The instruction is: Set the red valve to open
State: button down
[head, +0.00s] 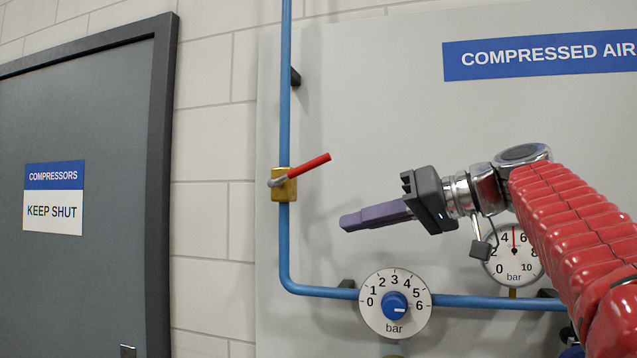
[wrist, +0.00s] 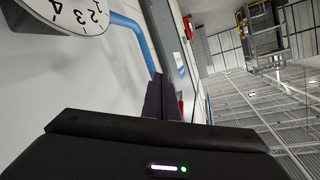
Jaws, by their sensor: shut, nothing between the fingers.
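The red valve handle (head: 305,168) sits on a brass valve body (head: 290,187) on the vertical blue pipe (head: 284,100). The handle slants up to the right, neither along the pipe nor square across it. My gripper (head: 346,222) is shut and empty, its purple-grey fingers pointing left. Its tips are to the right of and below the handle in the head view, apart from it in the picture; the depth gap is hard to tell. In the wrist view the shut fingers (wrist: 160,97) show, with a small red patch beside them that may be the handle, mostly hidden.
A dial with a blue knob (head: 395,304) sits on the lower pipe, below my gripper. A pressure gauge (head: 513,256) is partly behind my arm. A grey door (head: 80,280) stands at left.

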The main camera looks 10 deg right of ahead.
jog(key=s+a+f+m+g+h, duration=0.1)
jog(key=s+f+m+h, duration=0.15)
jog(key=f, duration=0.45)
jog(key=s+a+f+m+h, duration=0.1)
jog(key=s+f+h, duration=0.15)
jog(key=f, duration=0.55)
jog(key=s+a+f+m+g+h, duration=0.1)
jog(key=s+a+f, duration=0.1)
jog(key=s+f, duration=0.35)
jog(key=s+d+f+h, duration=0.1)
jog(key=s+f, duration=0.3)
jog(key=f, duration=0.4)
jog(key=s+d+f+g+h, duration=0.1)
jog(key=s+d+f+h, duration=0.1)
jog(key=f, duration=0.7)
jog(key=s+d+f+h, duration=0.1)
jog(key=s+f+h, duration=0.1)
jog(key=s+f, duration=0.5)
jog(key=shift+d+f+g+h, duration=0.3)
jog(key=shift+d+f+h, duration=0.1)
jog(key=shift+f, duration=0.45)
jog(key=shift+s, duration=0.15)
